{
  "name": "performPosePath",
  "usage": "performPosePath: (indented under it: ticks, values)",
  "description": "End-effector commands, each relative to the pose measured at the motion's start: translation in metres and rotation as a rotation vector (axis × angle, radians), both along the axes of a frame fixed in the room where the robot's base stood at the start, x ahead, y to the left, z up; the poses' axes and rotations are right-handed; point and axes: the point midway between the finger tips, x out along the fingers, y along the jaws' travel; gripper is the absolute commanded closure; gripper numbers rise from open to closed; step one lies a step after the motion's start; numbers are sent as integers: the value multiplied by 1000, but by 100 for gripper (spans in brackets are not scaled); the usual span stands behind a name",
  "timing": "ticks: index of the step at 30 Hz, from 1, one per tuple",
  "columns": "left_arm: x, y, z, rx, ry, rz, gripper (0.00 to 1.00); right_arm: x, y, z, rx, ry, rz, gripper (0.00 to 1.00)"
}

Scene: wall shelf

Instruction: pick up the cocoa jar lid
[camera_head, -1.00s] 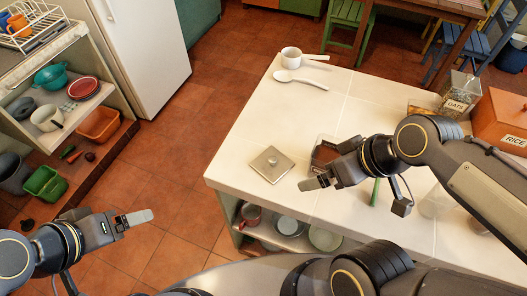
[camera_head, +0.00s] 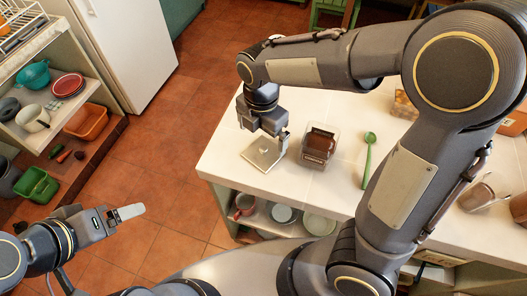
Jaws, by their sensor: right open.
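The cocoa jar lid, a square pale metal-looking lid with a small knob (camera_head: 258,158), lies flat on the white counter near its left front edge. My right gripper (camera_head: 281,143) points down over the lid's right part, its jaws open. The fingers hide part of the lid, and I cannot tell whether they touch it. The clear cocoa jar (camera_head: 318,148) with brown contents stands just right of the lid. My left gripper (camera_head: 128,212) is over the floor at the lower left, away from the counter; its fingers show side-on, so its opening is unclear.
A green spoon (camera_head: 368,150) lies right of the jar on the counter (camera_head: 222,150). A clear container (camera_head: 482,192) is at the far right. Dishes sit on the shelf below the counter. My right arm hides much of the counter's back and right.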

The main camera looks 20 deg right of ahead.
Motion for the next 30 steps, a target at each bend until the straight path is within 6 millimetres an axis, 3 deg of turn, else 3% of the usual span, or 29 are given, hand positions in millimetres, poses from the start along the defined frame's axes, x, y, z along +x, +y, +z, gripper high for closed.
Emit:
performPosePath:
  ticks: [16, 26, 30]
  values:
    - [0, 0, 7, 0, 0, 0, 19, 2, 3, -69, -3, 5, 3, 0]
    - [0, 0, 7, 0, 0, 0, 19, 2, 3, -76, -1, 1, 3, 0]
    - [0, 0, 7, 0, 0, 0, 19, 2, 3, -76, -1, 1, 3, 18]
